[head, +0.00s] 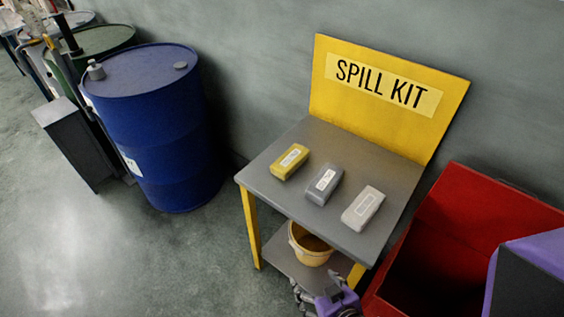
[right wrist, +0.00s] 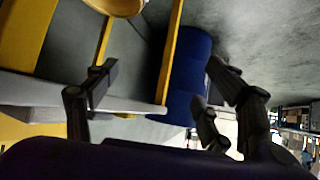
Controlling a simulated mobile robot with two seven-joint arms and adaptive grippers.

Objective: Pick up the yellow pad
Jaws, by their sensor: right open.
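The yellow pad (head: 290,162) lies at the left of the grey top of the spill kit table (head: 310,134) in the head view. A dark grey pad (head: 324,185) and a light grey pad (head: 363,207) lie beside it in a row. My right gripper (head: 322,301) shows at the bottom of the head view, below and in front of the table top, well apart from the yellow pad. Its fingers (right wrist: 155,95) are spread wide with nothing between them in the right wrist view. The yellow pad is not visible in the right wrist view. My left gripper is not in view.
A yellow bucket (head: 311,245) stands on the table's lower shelf. An open red bin (head: 462,240) is right of the table. A blue drum (head: 150,125) stands to the left, with a green drum (head: 100,40) behind. The yellow SPILL KIT board (head: 385,98) rises at the table's back.

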